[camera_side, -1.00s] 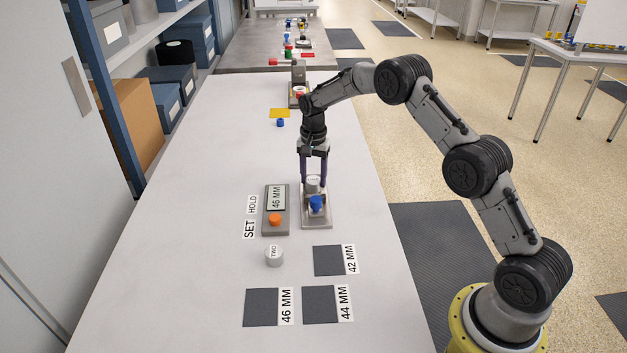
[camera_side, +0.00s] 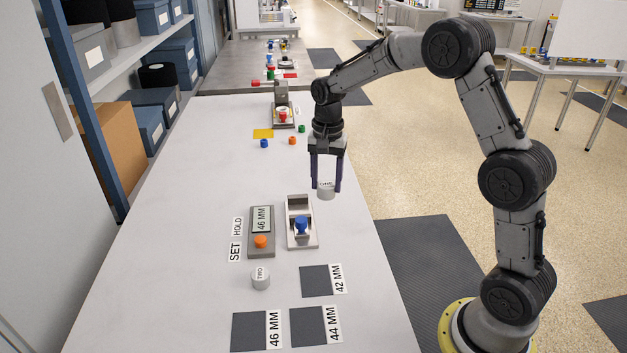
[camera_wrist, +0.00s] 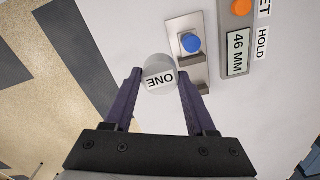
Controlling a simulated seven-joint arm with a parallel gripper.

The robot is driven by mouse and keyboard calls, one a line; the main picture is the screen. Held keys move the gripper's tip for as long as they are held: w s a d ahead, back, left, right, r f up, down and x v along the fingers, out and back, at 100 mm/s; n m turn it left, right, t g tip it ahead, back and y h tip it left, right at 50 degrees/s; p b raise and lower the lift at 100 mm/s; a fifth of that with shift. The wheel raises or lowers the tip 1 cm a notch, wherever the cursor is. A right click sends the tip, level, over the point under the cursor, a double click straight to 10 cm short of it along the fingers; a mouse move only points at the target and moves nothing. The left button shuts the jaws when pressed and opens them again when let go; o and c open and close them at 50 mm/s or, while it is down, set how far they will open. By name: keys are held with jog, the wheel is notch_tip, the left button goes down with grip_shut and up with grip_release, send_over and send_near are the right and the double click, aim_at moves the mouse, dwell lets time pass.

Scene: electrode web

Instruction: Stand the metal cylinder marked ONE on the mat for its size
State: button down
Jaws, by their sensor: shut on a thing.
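My gripper (camera_side: 326,185) is shut on the metal cylinder marked ONE (camera_side: 326,192) and holds it above the table, behind and to the right of the measuring fixture. In the wrist view the cylinder (camera_wrist: 159,72) sits between the dark fingers with its ONE label showing. Three dark mats lie at the front: 42 MM (camera_side: 315,281), 44 MM (camera_side: 308,327) and 46 MM (camera_side: 249,332). All three are bare. The display (camera_side: 261,219) reads 46 MM. The fixture (camera_side: 302,207) with its blue knob (camera_side: 301,226) is empty.
A cylinder marked TWO (camera_side: 260,279) stands left of the 42 MM mat. An orange button (camera_side: 261,241) sits below the display, beside SET and HOLD labels.

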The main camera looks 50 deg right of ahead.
jog(key=shift+s+a+r, duration=0.15)
jog(key=shift+s+r, duration=0.05)
jog(key=shift+s, duration=0.4)
jog(key=shift+s+a+r, duration=0.1)
jog(key=shift+s+r, duration=0.1)
jog(key=shift+s, duration=0.4)
jog(key=s+a+n, duration=0.4)
jog(key=s+a, duration=0.3)
jog(key=a, duration=0.5)
jog(key=s+a+n, duration=0.5)
jog(key=s+a, duration=0.3)
jog(key=a, duration=0.4)
send_near(249, 330)
jog(key=shift+s+d+f, duration=0.3)
jog(key=shift+s+f, duration=0.05)
jog(key=shift+s, duration=0.1)
jog(key=shift+w+a+f, duration=0.3)
jog(key=shift+w+f, duration=0.15)
jog(key=shift+f, duration=1.75)
jog(key=shift+f, duration=0.1)
